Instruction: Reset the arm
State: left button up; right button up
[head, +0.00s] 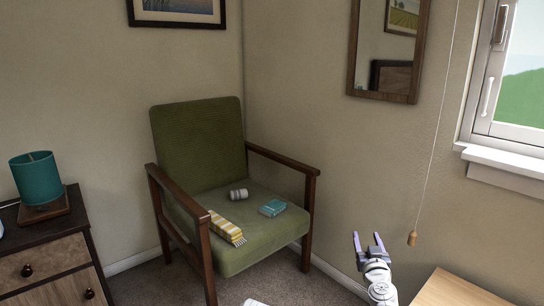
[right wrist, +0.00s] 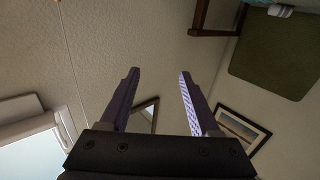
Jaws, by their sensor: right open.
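My right gripper (head: 370,244) rises at the lower right of the head view, its two purple fingers pointing up and apart. It is open, with nothing between the fingers. In the right wrist view my right gripper (right wrist: 158,95) also shows open and empty, with the wall behind it. My left gripper is not in either view.
A wooden surface (head: 455,292) lies right of my gripper. A pull cord with a wooden knob (head: 412,239) hangs nearby. A dresser (head: 58,260) stands left.

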jog(key=s+a+f+n+g+y+p, duration=0.2)
jog(key=a+g+y, duration=0.1)
jog(key=a, duration=0.5)
jog(key=s+a+f+n+g+y+p, duration=0.1)
jog(key=s+a+f+n+g+y, duration=0.15)
jog(key=a, duration=0.55)
jog(key=s+a+f+n+g+y+p, duration=0.2)
jog(key=s+a+n+g+y, duration=0.1)
jog(key=a, duration=0.5)
jog(key=s+d+f+m+g+h+p, duration=0.1)
jog(key=s+f+g+h+p, duration=0.2)
jog(key=s, duration=0.6)
jog(key=s+f+m+g+h+p, duration=0.1)
jog(key=s+f+g+h, duration=0.25)
jog(key=s+g, duration=0.4)
notch_tip(320, 180, up, 39)
jog(key=s+t+p, duration=0.1)
jog(key=s+p, duration=0.1)
jog(key=p, duration=3.6)
jog(key=shift+s+d+h, duration=0.15)
jog(key=shift+d+h, duration=0.25)
jog(key=shift+d, duration=0.05)
jog(key=shift+f, duration=0.15)
